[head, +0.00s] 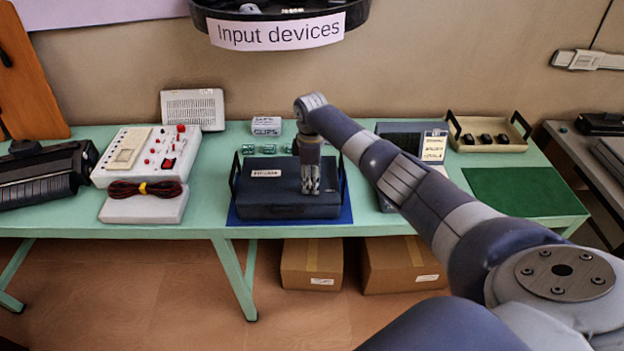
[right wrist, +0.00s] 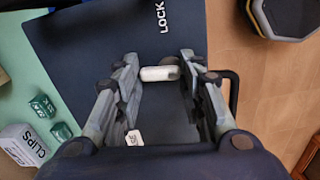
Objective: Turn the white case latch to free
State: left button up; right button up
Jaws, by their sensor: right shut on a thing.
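A dark blue case (head: 290,205) with black side handles and a pale label lies on a blue mat (head: 238,218) on the green table. My right gripper (head: 311,188) points down onto the right part of its lid. In the right wrist view the white latch (right wrist: 160,73) sits between the fingertips of my right gripper (right wrist: 162,78), which is shut on it. The word LOCK is printed on the lid beyond the latch. In the head view the gripper hides the latch. My left gripper is not in view.
Green small boxes (head: 268,149) and a white clips box (head: 266,126) stand behind the case. A white device (head: 150,158) with coiled cable is to the left. A tan tray (head: 489,131) and a green mat (head: 527,191) lie to the right. Cardboard boxes (head: 311,262) are below.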

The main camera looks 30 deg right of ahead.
aim_at(310, 183)
jog(key=shift+n, duration=0.6)
jog(key=shift+w, duration=0.1)
jog(key=o, duration=1.1)
notch_tip(310, 183, up, 12)
dwell(0.3)
